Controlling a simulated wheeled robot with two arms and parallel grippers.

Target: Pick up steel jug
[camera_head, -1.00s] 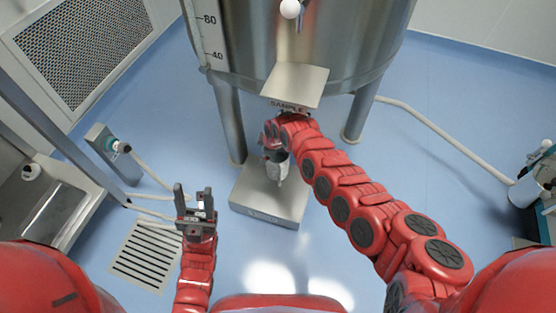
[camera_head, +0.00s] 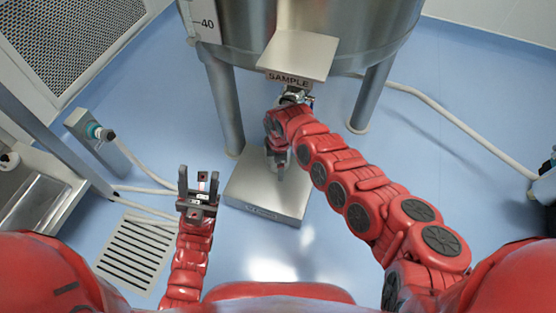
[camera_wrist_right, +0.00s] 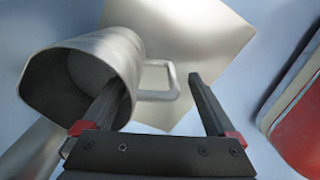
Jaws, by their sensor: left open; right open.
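The steel jug (camera_wrist_right: 82,70) shows in the right wrist view at the left, tilted in the picture with its open mouth toward the lower left. Its loop handle (camera_wrist_right: 172,78) points right. My right gripper (camera_wrist_right: 157,80) is open, with the handle between its two fingers. The left finger overlaps the jug's mouth and wall; I cannot tell whether it is inside. In the head view the right hand and arm largely hide the jug. My left gripper (camera_head: 198,187) is open and empty, fingers up, left of the steel platform (camera_head: 245,190).
A large steel tank (camera_head: 300,45) on legs stands behind, with a plate marked SAMPLE (camera_head: 297,55) above the platform. A floor drain (camera_head: 137,252), hoses and a sink (camera_head: 30,205) lie left. A pipe (camera_head: 440,115) runs right. Blue floor is free at the right.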

